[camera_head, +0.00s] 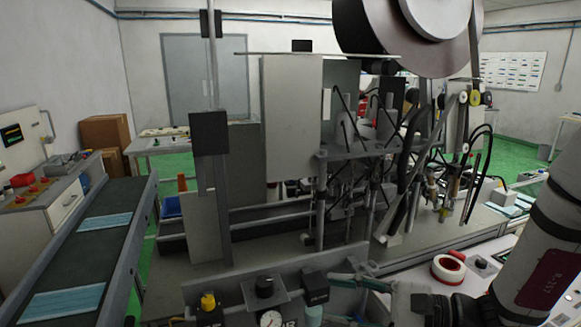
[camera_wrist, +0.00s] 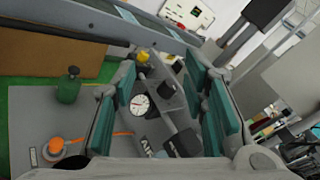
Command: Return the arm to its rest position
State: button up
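My arm (camera_head: 540,255), white with dark bands and a maroon label, comes in from the right edge in the head view. My gripper (camera_head: 350,280) sits at the lower middle, pointing left, close to the machine's front panel. In the wrist view my gripper (camera_wrist: 158,68) shows two teal-padded fingers wide apart. Nothing is held between them. The pressure gauge (camera_wrist: 140,103) and black knobs show through the gap, behind the fingers. Part of the panel is hidden behind my gripper in the head view.
A mask machine (camera_head: 290,110) with frames and rollers fills the middle. A conveyor (camera_head: 85,255) carrying blue masks runs along the left. A red-and-white tape roll (camera_head: 448,268) lies near my arm. A green bottle (camera_wrist: 69,88) and orange-red button (camera_wrist: 56,146) show in the wrist view.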

jog(key=s+r+n+g+h, duration=0.2)
jog(key=s+n+g+h, duration=0.55)
jog(key=s+n, duration=0.45)
jog(key=s+d+r+n+t+h, duration=0.1)
jog(key=d+r+n+t+h, duration=0.2)
jog(key=d+r+t+h, duration=0.4)
jog(key=d+r+h, duration=0.1)
jog(key=d, duration=0.2)
jog(key=shift+s+d+r, duration=0.2)
jog(key=shift+s+d, duration=0.05)
